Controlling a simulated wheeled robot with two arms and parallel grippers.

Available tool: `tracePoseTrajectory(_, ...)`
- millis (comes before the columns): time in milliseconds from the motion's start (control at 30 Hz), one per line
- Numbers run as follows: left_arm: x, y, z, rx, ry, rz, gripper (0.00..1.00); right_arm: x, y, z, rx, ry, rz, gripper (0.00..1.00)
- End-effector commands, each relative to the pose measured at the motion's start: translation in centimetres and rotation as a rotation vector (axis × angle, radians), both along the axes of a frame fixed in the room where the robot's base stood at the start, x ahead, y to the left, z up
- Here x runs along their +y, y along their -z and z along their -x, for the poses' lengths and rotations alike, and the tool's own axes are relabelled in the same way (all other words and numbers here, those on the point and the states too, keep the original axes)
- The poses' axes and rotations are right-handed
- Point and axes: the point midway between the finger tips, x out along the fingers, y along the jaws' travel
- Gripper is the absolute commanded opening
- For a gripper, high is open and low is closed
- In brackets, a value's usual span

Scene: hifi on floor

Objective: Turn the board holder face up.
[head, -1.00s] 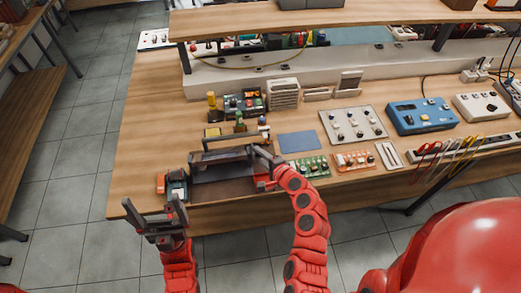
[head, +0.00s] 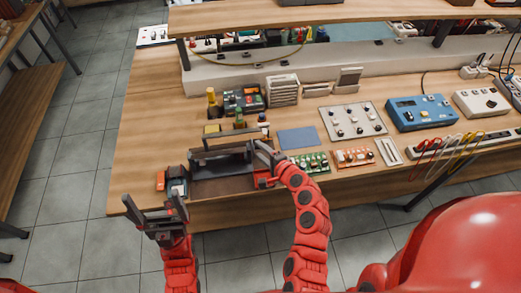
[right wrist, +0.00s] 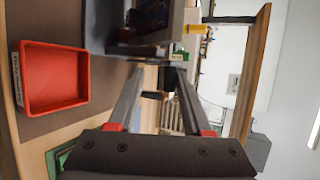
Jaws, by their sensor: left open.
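The board holder (head: 220,163) is a dark grey frame with a raised bar, near the front edge of the wooden bench. Which face is up is hard to tell. My right gripper (head: 256,147) is at the right end of its raised bar. In the right wrist view, the holder (right wrist: 135,47) reaches the tips of my right gripper (right wrist: 158,68). Whether the fingers are closed on it is unclear. My left gripper (head: 156,211) is open and empty, in front of the bench edge and left of the holder.
A red tray (right wrist: 52,78) lies beside the holder. A red and dark device (head: 175,181) stands at its left. Bottles and a blue mat (head: 298,138) are behind it. Small circuit boards (head: 352,157) lie to the right. The left bench top (head: 150,110) is clear.

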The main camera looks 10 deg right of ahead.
Motion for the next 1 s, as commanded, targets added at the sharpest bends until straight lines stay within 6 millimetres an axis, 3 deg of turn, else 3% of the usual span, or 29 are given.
tracePoseTrajectory(600, 0.0, 4.5, 0.0, 0.0, 0.0, 0.0, 1.0, -4.4, -3.6, 9.3, 0.0, 0.007, 0.0, 0.5)
tracePoseTrajectory(700, 0.0, 1.5, 0.0, -0.001, 0.0, 0.0, 1.0, -5.4, -5.6, 11.2, 0.007, 0.012, -0.002, 0.5)
tracePoseTrajectory(1000, 0.0, -0.2, 0.0, 0.0, 0.0, 0.0, 1.0, -6.3, -6.2, 13.7, 0.002, 0.004, -0.002, 0.5)
